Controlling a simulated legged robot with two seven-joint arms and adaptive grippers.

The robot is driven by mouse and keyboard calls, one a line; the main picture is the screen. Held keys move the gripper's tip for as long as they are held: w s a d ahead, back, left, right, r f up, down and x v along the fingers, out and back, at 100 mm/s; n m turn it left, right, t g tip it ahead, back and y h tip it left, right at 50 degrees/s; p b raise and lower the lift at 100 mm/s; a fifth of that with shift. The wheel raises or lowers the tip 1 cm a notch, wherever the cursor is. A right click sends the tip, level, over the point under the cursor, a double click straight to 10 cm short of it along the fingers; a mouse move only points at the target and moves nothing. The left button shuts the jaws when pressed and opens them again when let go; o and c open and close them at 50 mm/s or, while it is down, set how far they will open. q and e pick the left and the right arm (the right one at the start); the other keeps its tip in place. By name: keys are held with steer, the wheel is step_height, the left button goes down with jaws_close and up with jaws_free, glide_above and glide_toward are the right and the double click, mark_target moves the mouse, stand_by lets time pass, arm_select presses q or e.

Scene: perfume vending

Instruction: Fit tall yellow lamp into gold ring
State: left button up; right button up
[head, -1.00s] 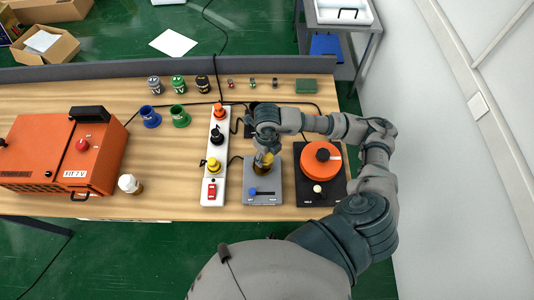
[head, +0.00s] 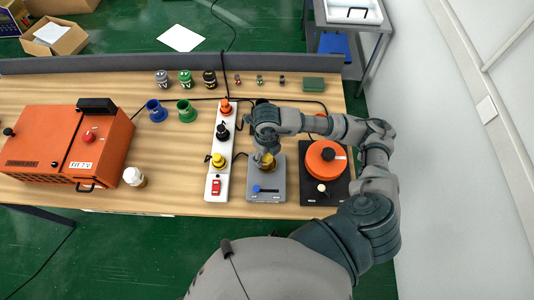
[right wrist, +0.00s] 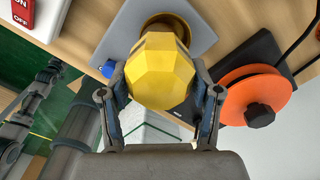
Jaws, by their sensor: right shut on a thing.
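My right gripper (right wrist: 160,95) is shut on a yellow faceted lamp (right wrist: 160,70), one finger on each side. In the head view the gripper (head: 265,153) is over the grey device, with the yellow lamp (head: 267,160) just below it. The gold ring (right wrist: 172,24) sits on the grey device (head: 266,193) and shows behind the lamp's far end in the right wrist view. The lamp covers much of the ring, so I cannot tell whether it is inside it or just above it. My left gripper is not in view.
Left of the grey device stands a white strip (head: 213,190) with orange, black and yellow knobs and a red switch. Right of it is a black base with an orange disc (head: 322,160). An orange machine (head: 45,150) and a white-capped jar (head: 133,177) stand left.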

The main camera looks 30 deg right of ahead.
steer(key=shift+a, duration=0.4)
steer(key=shift+a+r, duration=0.1)
steer(key=shift+a, duration=0.1)
steer(key=shift+d+f+b, duration=0.45)
steer(key=shift+f, duration=0.1)
steer(key=shift+a+r, duration=0.1)
steer(key=shift+r, duration=0.05)
steer(key=shift+a+r+p, duration=0.2)
steer(key=shift+r+p, duration=0.45)
steer(key=shift+r, duration=0.25)
steer(key=shift+d+r+p, duration=0.2)
steer(key=shift+r+p, duration=0.4)
steer(key=shift+r, duration=0.45)
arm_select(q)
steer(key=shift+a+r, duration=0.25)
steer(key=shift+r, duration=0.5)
